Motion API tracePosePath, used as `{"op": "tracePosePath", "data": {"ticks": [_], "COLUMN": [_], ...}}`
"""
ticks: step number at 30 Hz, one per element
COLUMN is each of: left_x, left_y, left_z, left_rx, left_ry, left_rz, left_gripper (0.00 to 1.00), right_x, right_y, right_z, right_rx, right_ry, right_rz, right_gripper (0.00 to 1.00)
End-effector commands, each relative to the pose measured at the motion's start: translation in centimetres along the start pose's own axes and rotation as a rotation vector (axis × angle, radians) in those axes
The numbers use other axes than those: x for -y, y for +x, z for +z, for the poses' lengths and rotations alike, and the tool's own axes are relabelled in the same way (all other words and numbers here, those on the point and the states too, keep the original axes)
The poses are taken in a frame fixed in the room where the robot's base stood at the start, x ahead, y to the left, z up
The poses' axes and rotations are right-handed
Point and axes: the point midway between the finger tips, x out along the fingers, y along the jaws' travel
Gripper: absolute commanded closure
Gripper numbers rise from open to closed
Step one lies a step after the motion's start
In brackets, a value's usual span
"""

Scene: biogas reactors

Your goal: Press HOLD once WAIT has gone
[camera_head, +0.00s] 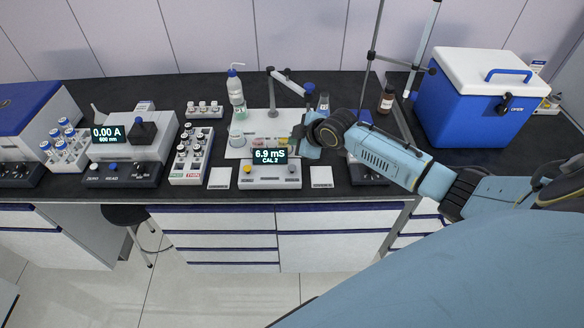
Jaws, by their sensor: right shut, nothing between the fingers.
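The conductivity meter (270,181) stands at the front of the black bench. Its display (269,156) reads "6.9 mS" with "CAL 2" below; the word WAIT is not on it. A yellow button (248,168) is at the left of its front and a pale button (292,168) at the right; their labels are too small to read, so I cannot tell which is HOLD. My right gripper (297,146) is shut and empty, just behind and above the meter's right end, and appears apart from the buttons. My left gripper is not in view.
A photometer (130,150) reading "0.00 A" and a vial rack (190,155) stand to the left. White cards (220,178) flank the meter. A wash bottle (236,92) stands behind. A blue cool box (470,108) stands at the right, beyond my right arm.

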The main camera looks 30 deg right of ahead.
Motion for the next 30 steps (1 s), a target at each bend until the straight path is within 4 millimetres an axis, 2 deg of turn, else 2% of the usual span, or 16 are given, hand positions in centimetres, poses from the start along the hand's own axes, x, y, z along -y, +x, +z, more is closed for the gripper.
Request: {"op": "tracePosePath", "data": {"ticks": [15,21,30], "left_x": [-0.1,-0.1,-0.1], "left_y": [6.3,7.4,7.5], "left_z": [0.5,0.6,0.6], "left_rx": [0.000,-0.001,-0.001], "left_ry": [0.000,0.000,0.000], "left_rz": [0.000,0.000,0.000], "left_gripper": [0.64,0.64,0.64], "right_x": [3.2,4.1,4.2], "right_y": [4.2,5.6,5.7], "right_z": [3.1,4.0,4.2], "right_rx": [0.000,0.000,0.000], "right_ry": [0.000,0.000,0.000], "right_rz": [-0.001,0.000,0.000], "right_gripper": [1.00,1.00,1.00]}}
